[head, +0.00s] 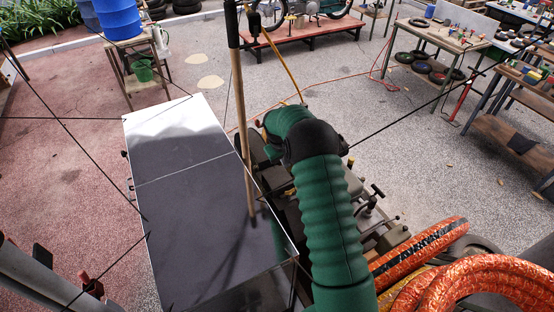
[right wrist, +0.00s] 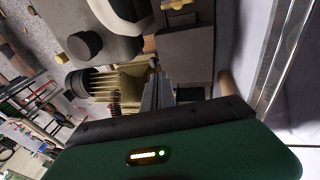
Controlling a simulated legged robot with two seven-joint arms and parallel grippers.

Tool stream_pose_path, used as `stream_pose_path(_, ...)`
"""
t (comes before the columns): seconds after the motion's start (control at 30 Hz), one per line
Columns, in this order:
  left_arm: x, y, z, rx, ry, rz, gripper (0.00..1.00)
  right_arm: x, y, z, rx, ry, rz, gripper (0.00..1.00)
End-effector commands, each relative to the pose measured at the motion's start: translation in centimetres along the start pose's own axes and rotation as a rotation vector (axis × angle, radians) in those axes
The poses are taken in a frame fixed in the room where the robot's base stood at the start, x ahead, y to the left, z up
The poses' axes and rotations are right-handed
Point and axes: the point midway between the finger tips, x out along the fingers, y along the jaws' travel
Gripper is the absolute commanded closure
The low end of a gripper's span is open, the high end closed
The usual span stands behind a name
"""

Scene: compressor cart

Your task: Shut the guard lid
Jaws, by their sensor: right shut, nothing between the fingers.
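A large smooth panel (head: 200,185), pale at its far end and dark nearer me, lies over the left side of the compressor cart. A thin seam crosses it. It looks like the guard lid, but I cannot tell how far shut it is. My right arm, in a green sleeve, reaches over machinery to the right of the panel. In the right wrist view my right gripper (right wrist: 158,92) is shut and empty, close to machine parts. A clear or shiny edge (right wrist: 285,60) stands to its right. My left gripper is not in view.
A wooden pole (head: 240,110) rises beside the panel's right edge. Orange hoses (head: 470,285) are coiled at the lower right. A ribbed cylinder (right wrist: 95,85) and dark knob (right wrist: 84,45) are near the right gripper. Workbenches (head: 440,45) stand farther back; paving around is mostly open.

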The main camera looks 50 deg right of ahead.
Motion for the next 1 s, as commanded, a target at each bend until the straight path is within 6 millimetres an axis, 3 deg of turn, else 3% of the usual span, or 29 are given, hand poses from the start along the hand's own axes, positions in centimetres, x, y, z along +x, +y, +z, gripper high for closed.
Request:
stream_pose_path(0.3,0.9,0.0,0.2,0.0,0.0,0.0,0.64,3.7,2.1,0.6,0.043,-0.001,-0.261,1.0)
stream_pose_path(0.6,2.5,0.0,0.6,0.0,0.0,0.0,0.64,5.7,2.6,0.9,0.037,-0.003,-0.251,1.0)
stream_pose_path(1.0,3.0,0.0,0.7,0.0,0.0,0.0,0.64,6.6,3.0,1.2,0.036,-0.009,-0.253,1.0)
